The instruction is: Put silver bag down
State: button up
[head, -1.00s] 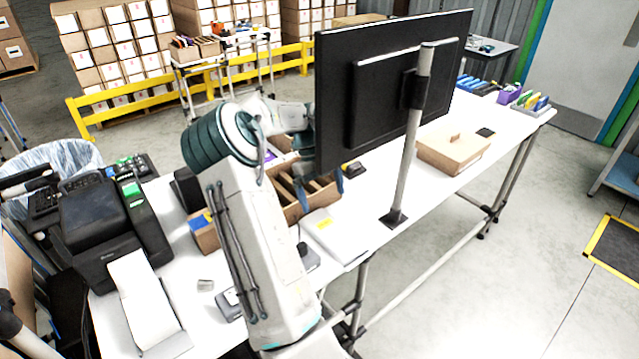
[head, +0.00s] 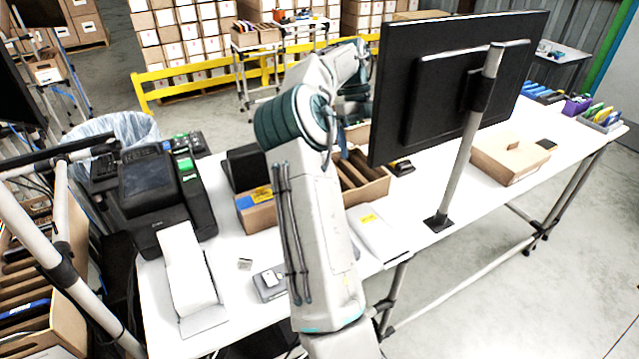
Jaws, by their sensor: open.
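My arm (head: 325,235) rises from the bottom of the head view, and its far links bend behind the black monitor (head: 440,95). My gripper is hidden there, so I cannot see its fingers or whether a bag is near them. I cannot make out a silver bag for certain. A small grey item (head: 245,263) lies on the white table (head: 410,215) left of my arm, but it is too small to identify. An open brown carton with dividers (head: 372,188) stands on the table just right of my arm, partly covered by it.
A black printer (head: 165,190) with white paper stands at the left of the table. A closed flat carton (head: 510,160) lies right of the monitor pole (head: 465,140). A bin with a clear liner (head: 120,128) and a yellow rail (head: 200,82) are beyond. Table between pole and flat carton looks clear.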

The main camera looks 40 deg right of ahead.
jog(key=s+a+r+n+t+y, duration=0.1)
jog(key=s+a+r+n+t, duration=0.15)
jog(key=a+n, duration=0.8)
jog(key=s+a+r+n+t, duration=0.2)
jog(key=s+a+n, duration=0.2)
jog(key=a+n, duration=0.65)
jog(key=s+a+f+n+t+h, duration=0.1)
jog(key=s+a+f+n+t, duration=0.2)
jog(key=s+a+n, duration=0.9)
jog(key=a+f+n, duration=0.1)
jog(key=a+n, duration=0.3)
